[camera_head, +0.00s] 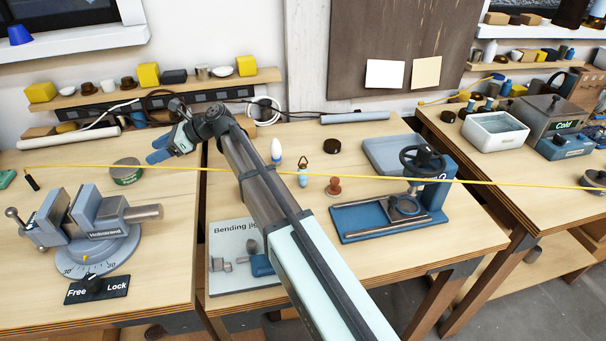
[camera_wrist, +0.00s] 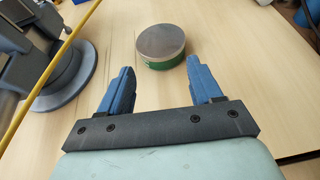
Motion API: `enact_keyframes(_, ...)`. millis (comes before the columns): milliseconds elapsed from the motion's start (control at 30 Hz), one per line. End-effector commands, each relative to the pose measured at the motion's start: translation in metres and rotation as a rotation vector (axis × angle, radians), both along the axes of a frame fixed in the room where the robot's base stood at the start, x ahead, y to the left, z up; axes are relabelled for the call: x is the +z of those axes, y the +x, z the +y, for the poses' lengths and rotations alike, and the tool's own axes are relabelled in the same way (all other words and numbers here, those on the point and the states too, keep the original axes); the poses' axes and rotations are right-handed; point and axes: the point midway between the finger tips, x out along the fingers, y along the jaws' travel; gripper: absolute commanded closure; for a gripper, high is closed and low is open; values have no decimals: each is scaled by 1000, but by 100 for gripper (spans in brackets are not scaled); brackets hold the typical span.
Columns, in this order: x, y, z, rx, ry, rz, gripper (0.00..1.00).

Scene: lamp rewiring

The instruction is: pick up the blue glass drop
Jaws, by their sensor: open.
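A small blue piece with a brown loop on top, which looks like the blue glass drop (camera_head: 303,179), stands on the middle bench in the head view, right of my forearm. It does not show in the wrist view. My gripper (camera_head: 155,149) is well to the left of it, over the left bench near the gap between benches. In the wrist view my gripper (camera_wrist: 161,72) has its two blue fingers apart with nothing between them. A round green tin with a grey top (camera_wrist: 161,45) lies just beyond the fingertips.
A yellow cord (camera_head: 360,177) stretches across all the benches. A white bulb (camera_head: 276,149) and a brown knob-like piece (camera_head: 334,185) stand near the drop. A vise (camera_head: 95,225) is at left, a blue press (camera_head: 395,215) at right. A bending jig board (camera_head: 235,275) lies in front.

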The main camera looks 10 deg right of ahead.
Motion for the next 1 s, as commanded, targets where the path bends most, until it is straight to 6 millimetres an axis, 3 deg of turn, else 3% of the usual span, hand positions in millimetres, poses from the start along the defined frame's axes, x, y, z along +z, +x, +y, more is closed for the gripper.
enact_keyframes(167, 0, 3, -5, -6, 0, 0, 36)
enact_keyframes(267, 1, 12, -22, -31, 0, -1, 36)
enact_keyframes(367, 11, 28, -56, -77, 3, -14, 36)
enact_keyframes(600, 67, 59, -170, -222, 15, -83, 36)
enact_keyframes(800, 109, 61, -263, -342, -26, -156, 36)
enact_keyframes(1000, 130, 41, -334, -403, -140, -198, 36)
